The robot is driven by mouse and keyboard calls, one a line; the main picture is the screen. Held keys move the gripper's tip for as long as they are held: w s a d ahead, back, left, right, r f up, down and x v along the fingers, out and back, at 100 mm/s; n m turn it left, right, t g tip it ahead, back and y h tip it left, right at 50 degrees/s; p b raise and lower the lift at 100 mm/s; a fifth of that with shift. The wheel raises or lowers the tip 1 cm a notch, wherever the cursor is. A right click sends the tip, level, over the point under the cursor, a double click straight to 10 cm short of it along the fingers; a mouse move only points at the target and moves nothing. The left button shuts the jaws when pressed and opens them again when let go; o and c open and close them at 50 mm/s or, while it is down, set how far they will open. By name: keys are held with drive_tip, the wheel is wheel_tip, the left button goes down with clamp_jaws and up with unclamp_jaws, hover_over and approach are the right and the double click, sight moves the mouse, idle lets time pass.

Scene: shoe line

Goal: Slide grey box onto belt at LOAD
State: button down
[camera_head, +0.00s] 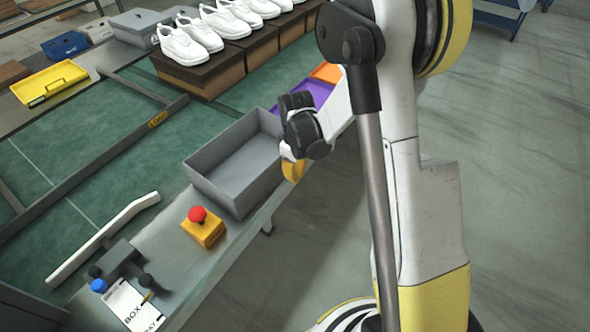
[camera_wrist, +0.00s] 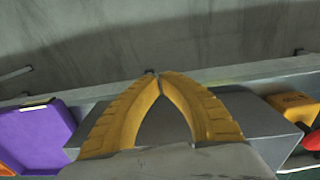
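The grey box (camera_head: 215,180) is an open, empty-looking tray on the grey ledge beside the green belt (camera_head: 90,160). The rail across the belt carries a yellow LOAD label (camera_head: 157,119). My gripper (camera_head: 292,172) is at the right, outer side of the box, its yellow fingers pointing down and partly hidden by the wrist. In the wrist view my gripper's fingertips (camera_wrist: 156,74) come together with nothing visible between them. The grey box (camera_wrist: 265,117) shows behind the fingers there; whether they touch it I cannot tell.
A purple tray (camera_head: 305,96) and an orange tray (camera_head: 326,72) lie beyond my gripper. A yellow box with a red button (camera_head: 203,230) stands in front of the grey box. White shoes on brown boxes (camera_head: 205,75) stand farther back. A white bar (camera_head: 105,238) lies at the belt's near edge.

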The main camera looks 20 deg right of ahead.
sight(285, 177)
drive_tip(key=shift+w+a+f+b, duration=0.55)
drive_tip(key=shift+w+a+f, duration=0.05)
drive_tip(key=shift+w+f, duration=0.25)
drive_tip(key=shift+w+a+f+b, duration=0.6)
drive_tip(key=shift+w+f, duration=0.15)
drive_tip(key=shift+f, duration=0.1)
